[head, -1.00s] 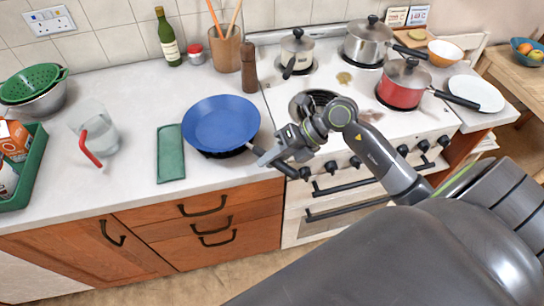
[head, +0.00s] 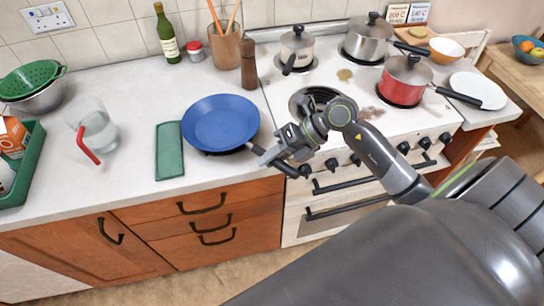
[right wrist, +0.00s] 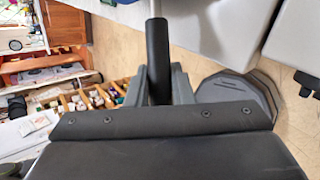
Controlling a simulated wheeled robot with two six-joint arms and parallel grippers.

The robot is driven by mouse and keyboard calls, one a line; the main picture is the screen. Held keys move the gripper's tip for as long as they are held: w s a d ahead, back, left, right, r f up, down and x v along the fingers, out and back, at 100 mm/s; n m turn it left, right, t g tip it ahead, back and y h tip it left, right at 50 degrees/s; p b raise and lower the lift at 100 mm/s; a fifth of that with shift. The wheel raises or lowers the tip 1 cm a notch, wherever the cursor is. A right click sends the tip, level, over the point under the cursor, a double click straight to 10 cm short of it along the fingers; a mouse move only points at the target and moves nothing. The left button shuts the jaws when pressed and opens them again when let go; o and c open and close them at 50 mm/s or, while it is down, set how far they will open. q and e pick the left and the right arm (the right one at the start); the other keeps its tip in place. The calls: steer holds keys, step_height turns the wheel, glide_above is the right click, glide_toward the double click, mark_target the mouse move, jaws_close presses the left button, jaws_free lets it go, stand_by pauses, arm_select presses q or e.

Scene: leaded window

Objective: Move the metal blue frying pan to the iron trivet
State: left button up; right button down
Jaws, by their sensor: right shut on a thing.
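The blue frying pan (head: 220,122) is on the white counter, left of the stove, with its handle pointing to the lower right, past the counter's front edge. A thin dark edge shows under the pan's near side; I cannot tell whether it is the iron trivet or a shadow. No other trivet can be made out. My right gripper (head: 263,155) is shut on the pan's handle. In the right wrist view the black handle (right wrist: 158,55) stands between the fingers. My left gripper is not in view.
A pepper mill (head: 249,63) stands behind the pan. The stove (head: 330,190) holds several pots, including a red saucepan (head: 402,86). Its front left burner is empty.

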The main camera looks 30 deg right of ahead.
steer(key=c, duration=1.2)
jaws_free()
steer(key=shift+s+f, duration=0.1)
steer(key=shift+f, duration=0.05)
steer(key=shift+p+v, duration=0.8)
steer(key=shift+v, duration=7.95)
steer(key=shift+w+a, duration=0.1)
steer(key=shift+w, duration=0.1)
